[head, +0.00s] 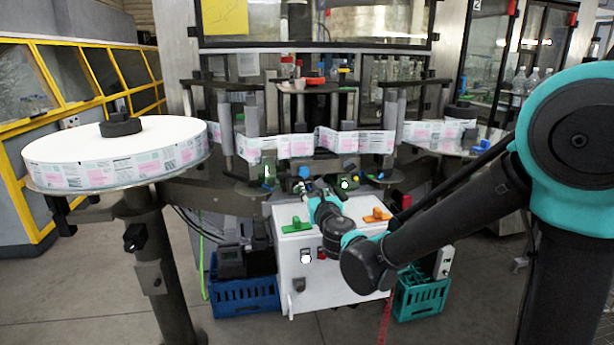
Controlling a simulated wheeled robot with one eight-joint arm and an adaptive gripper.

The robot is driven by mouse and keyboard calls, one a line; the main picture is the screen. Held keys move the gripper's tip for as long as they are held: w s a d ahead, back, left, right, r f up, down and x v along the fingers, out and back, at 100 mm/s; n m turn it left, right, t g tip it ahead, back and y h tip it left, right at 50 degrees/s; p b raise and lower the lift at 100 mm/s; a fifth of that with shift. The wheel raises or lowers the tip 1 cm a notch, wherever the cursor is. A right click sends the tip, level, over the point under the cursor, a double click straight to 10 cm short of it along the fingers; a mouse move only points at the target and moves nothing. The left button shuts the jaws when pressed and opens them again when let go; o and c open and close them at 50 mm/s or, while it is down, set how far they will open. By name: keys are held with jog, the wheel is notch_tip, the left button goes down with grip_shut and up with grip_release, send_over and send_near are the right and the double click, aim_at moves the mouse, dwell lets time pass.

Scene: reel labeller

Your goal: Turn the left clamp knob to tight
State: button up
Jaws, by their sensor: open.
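A black knob (121,124) sits on top of the large left label reel (112,150), which lies flat on a post-mounted plate. I cannot read either knob's setting. My gripper (305,187) is small in the middle of the head view, beyond my wrist, above the white cabinet and below the label web. It is open, with nothing visible held in it. It is well to the right of the left reel's knob and apart from it.
The white cabinet (318,266) carries a green handle (297,225) and an orange one (377,215). A blue crate (246,300) and a teal crate (421,299) stand on the floor. The label web (300,146) spans between the reels. Floor at front left is clear beside the post.

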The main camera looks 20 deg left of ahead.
aim_at(305, 173)
jog(key=x, duration=1)
jog(key=shift+w+a, duration=0.15)
jog(key=shift+w, duration=0.1)
jog(key=shift+c, duration=0.3)
jog(key=c, duration=0.8)
